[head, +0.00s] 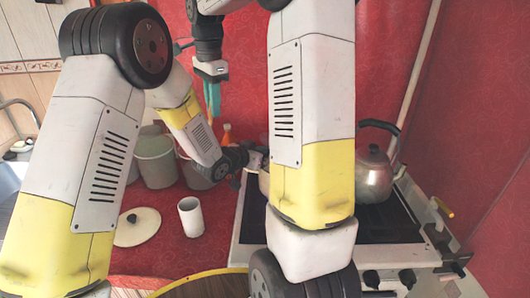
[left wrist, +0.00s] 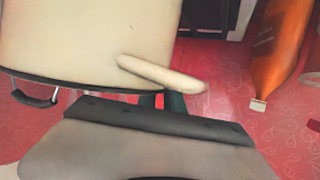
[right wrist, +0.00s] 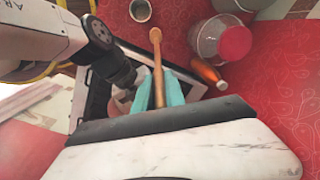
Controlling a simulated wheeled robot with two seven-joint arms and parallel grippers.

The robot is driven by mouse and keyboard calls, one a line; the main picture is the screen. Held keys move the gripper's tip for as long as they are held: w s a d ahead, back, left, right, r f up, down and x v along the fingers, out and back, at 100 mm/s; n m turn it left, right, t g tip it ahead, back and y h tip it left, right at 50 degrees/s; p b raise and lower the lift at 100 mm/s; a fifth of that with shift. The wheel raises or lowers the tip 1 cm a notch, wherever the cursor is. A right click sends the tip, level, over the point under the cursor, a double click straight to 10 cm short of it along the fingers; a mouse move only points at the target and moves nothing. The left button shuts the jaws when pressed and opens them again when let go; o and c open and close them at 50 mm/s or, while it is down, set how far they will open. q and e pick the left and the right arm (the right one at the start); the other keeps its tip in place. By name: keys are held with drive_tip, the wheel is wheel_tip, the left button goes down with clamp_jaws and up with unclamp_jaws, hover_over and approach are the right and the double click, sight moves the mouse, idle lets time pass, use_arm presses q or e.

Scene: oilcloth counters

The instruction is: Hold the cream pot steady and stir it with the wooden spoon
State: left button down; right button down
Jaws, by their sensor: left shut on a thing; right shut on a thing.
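The cream pot (left wrist: 80,40) fills the upper left of the left wrist view, with a dark rim and a dark loop handle. In the head view only a sliver of it (head: 264,184) shows on the stove; my right arm hides the rest. My left gripper (head: 257,160) is shut at the pot's side; its fingers (left wrist: 162,101) are mostly hidden, so the exact grip does not show. A pale rounded bar (left wrist: 160,74) lies across the pot's side. My right gripper (head: 213,98) points down with teal fingers shut on the wooden spoon (right wrist: 157,68), whose wider end points away from the gripper.
A kettle (head: 374,178) stands on the stove's right side. Left of the stove are a white cup (head: 190,217), a round lid (head: 140,229), grey-green buckets (head: 156,161) and an orange bottle (head: 227,133). My right arm crosses in front of the stove.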

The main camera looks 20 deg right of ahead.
idle(0.5)
wheel_tip(320, 180, up, 11)
drive_tip(key=s+d+n+h, duration=0.1)
drive_tip(key=d+n+h, duration=0.1)
drive_tip(key=h, duration=0.1)
drive_tip(key=s+d+m+h, duration=0.1)
drive_tip(key=s+d, duration=0.2)
drive_tip(key=d, duration=0.3)
drive_tip(key=s+d+h, duration=0.1)
drive_tip(key=s+d, duration=0.2)
drive_tip(key=d, duration=0.4)
wheel_tip(320, 180, down, 17)
drive_tip(key=shift+w+m+g, duration=0.15)
drive_tip(key=shift+m+g, duration=0.15)
drive_tip(key=shift+g, duration=0.1)
idle(0.4)
drive_tip(key=shift+d, duration=0.15)
